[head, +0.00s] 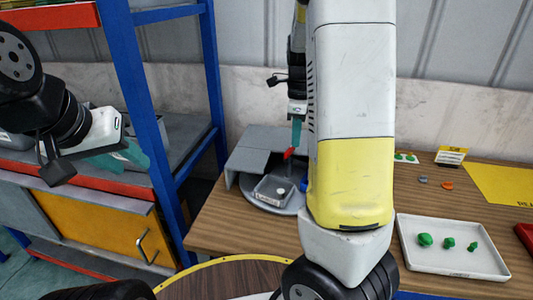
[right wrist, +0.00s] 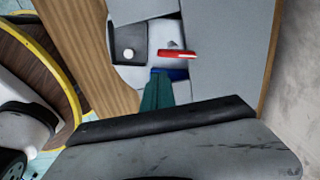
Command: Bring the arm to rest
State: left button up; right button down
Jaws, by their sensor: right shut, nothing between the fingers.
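My right arm comes down through the middle of the head view. Its gripper (head: 297,132) hangs over a grey station on the table, fingers pointing down. In the right wrist view the teal fingers (right wrist: 157,92) are together, shut and empty. A red piece (right wrist: 176,53) lies just beyond the fingertips; it also shows below them in the head view (head: 289,153). I cannot tell whether they touch. My left gripper (head: 125,157) is at the left, in front of the shelf rack, pointing right; whether its fingers are apart is unclear.
The grey station (head: 262,160) holds a small tray (head: 273,190) with a white round part. A white tray (head: 455,262) with green parts stands at the right. A blue-posted rack (head: 128,80) stands at the left. The wooden table (head: 225,225) has free room at its front left.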

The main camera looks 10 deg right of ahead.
jog(key=s+a+r+n+t, duration=0.2)
jog(key=s+a+r+n, duration=0.1)
jog(key=s+n, duration=0.3)
jog(key=s+a+r+n+t+y, duration=0.1)
jog(key=s+a+r+n+t, duration=0.1)
jog(key=s+a+r+n, duration=0.2)
jog(key=s+a+r+n+t+y, duration=0.1)
jog(key=s+a+r+n+t, duration=0.1)
jog(key=s+n, duration=0.7)
notch_tip(320, 180, up, 3)
jog(key=a+n, duration=0.1)
jog(key=n, duration=0.3)
jog(key=shift+s+a+n, duration=0.15)
jog(key=shift+a+n, duration=0.25)
